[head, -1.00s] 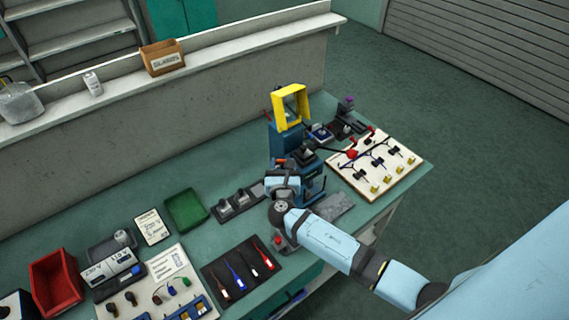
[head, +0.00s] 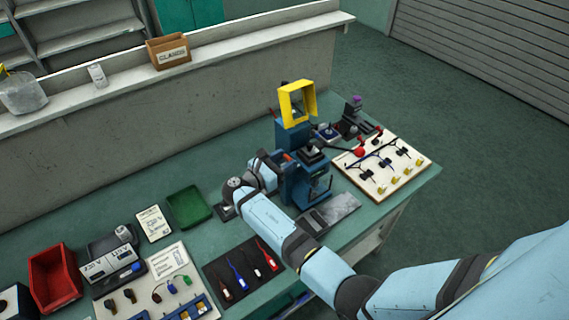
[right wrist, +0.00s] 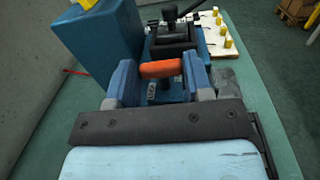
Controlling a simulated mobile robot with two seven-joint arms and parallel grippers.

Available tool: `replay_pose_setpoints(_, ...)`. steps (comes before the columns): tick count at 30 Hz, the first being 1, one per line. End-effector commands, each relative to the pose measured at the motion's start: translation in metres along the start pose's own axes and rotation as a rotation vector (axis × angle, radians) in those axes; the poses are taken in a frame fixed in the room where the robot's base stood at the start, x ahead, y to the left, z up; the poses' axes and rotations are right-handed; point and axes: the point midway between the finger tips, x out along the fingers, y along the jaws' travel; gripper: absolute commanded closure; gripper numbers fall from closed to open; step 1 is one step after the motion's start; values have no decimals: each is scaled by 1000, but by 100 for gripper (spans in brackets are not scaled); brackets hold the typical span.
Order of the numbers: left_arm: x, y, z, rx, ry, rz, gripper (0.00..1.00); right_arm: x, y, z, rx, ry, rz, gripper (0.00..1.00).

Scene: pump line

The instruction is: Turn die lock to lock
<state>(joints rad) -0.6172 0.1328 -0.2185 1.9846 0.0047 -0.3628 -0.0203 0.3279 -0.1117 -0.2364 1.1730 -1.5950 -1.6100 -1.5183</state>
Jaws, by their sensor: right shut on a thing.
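The blue press (head: 290,138), with a yellow frame guard (head: 297,101) on top, stands near the back right of the bench. An orange lever, which looks like the die lock (right wrist: 160,69), is on the press's side; a bit of it also shows in the head view (head: 287,157). My right gripper (right wrist: 161,76) has its two blue fingers on either side of the orange lever and is shut on it. In the head view my right gripper (head: 277,162) reaches the press from its left side. My left gripper is not in view.
A cream board (head: 384,178) with tools and yellow pieces lies right of the press. A green tray (head: 188,206), a dark mat (head: 243,272) with coloured tools and a red bin (head: 54,277) lie to the left. A grey plate (head: 338,208) lies before the press.

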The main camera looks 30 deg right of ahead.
Motion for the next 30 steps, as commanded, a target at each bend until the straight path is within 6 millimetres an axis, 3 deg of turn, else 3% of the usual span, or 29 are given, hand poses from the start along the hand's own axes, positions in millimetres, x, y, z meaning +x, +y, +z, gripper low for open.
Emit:
replay_pose_setpoints(23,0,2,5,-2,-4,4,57,3,2,2,3,-3,-100,77)
replay_pose_setpoints(24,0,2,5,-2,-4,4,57,3,2,2,3,-3,-100,44)
replay_pose_setpoints(30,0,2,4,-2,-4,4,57,2,2,1,2,-2,-99,43)
